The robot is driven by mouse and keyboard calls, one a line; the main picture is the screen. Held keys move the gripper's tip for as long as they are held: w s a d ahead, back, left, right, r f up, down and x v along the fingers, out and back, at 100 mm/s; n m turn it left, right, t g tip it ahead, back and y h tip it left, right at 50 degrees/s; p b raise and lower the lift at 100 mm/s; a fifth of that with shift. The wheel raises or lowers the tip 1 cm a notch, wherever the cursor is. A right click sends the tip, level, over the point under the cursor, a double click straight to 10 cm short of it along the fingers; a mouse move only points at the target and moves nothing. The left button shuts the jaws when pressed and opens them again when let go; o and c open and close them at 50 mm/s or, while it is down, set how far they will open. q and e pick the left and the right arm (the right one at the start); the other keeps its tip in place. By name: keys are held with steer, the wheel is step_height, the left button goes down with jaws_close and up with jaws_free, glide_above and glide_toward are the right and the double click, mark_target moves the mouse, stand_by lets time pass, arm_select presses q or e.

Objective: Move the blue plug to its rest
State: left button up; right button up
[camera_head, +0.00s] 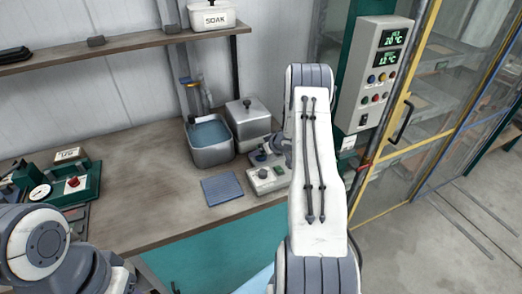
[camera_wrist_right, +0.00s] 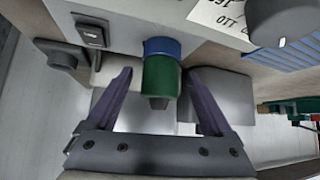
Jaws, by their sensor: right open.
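In the right wrist view, a blue cylindrical piece (camera_wrist_right: 162,47) sits against the edge of a pale grey unit, with a green cylinder (camera_wrist_right: 161,76) and a dark tip in line with it. I take the blue piece for the plug; its rest cannot be made out. My right gripper (camera_wrist_right: 160,74) is open, its two purple-grey fingers on either side of the green cylinder with gaps. In the head view the small control box (camera_head: 267,179) stands on the bench, and my right arm hides most of the gripper. My left arm shows at the lower left, without its fingers.
A water bath (camera_head: 210,155) and a lidded grey container (camera_head: 246,140) stand behind the box. A blue ribbed pad (camera_head: 222,188) lies on the bench (camera_head: 150,200). A green device with a gauge (camera_head: 75,185) is at left; a wall control panel (camera_head: 372,85) is at right.

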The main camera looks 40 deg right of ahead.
steer(key=c, duration=1.2)
jaws_close()
steer(key=shift+r, duration=0.1)
